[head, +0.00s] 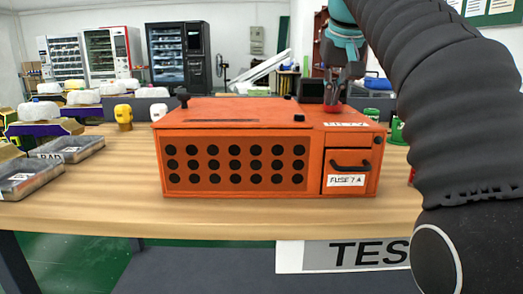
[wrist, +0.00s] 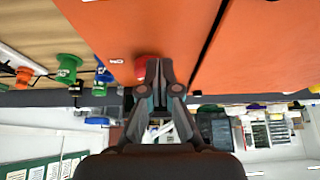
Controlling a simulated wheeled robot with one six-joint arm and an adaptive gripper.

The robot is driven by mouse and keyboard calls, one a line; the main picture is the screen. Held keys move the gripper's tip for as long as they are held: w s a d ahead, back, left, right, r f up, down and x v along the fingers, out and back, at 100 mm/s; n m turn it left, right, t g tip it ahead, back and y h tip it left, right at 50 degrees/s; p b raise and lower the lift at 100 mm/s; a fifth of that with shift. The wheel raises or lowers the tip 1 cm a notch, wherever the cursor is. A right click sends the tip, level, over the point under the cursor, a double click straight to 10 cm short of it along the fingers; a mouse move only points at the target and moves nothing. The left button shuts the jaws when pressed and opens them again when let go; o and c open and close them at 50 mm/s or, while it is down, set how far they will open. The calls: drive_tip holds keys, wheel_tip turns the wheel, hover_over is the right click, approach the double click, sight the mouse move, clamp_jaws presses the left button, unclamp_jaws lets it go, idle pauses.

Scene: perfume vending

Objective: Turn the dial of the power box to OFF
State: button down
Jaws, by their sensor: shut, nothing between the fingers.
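The orange power box (head: 235,182) stands on the wooden table, with a "FUSE 7 A" drawer (head: 345,181) at its front right. My gripper (head: 334,101) is shut and empty, pointing down over the back right of the box top. In the wrist view my gripper (wrist: 158,64) has its fingertips together against the orange top (wrist: 245,40). A round red part (wrist: 142,68) lies right beside the fingertips, partly hidden by them. I cannot tell whether it is the dial, or where it points. I cannot tell if the fingers touch it.
A black knob (head: 182,97) stands up at the box's back left corner. Metal trays (head: 66,150) and a yellow container (head: 123,117) are to the left. Green (wrist: 68,66) and blue items stand close beside the box. The table front (head: 230,218) is clear.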

drive_tip(key=shift+f+b, duration=0.3)
drive_tip(key=shift+f, duration=0.4)
drive_tip(key=shift+w, duration=0.1)
drive_tip(key=shift+d+r+p, duration=0.1)
drive_tip(key=shift+d+p, duration=0.75)
drive_tip(key=shift+p, duration=0.25)
drive_tip(key=shift+d+p, duration=0.4)
drive_tip(key=shift+d, duration=0.2)
idle(0.4)
drive_tip(key=shift+s+d, duration=0.1)
drive_tip(key=shift+s, duration=0.25)
drive_tip(key=shift+r, duration=2.95)
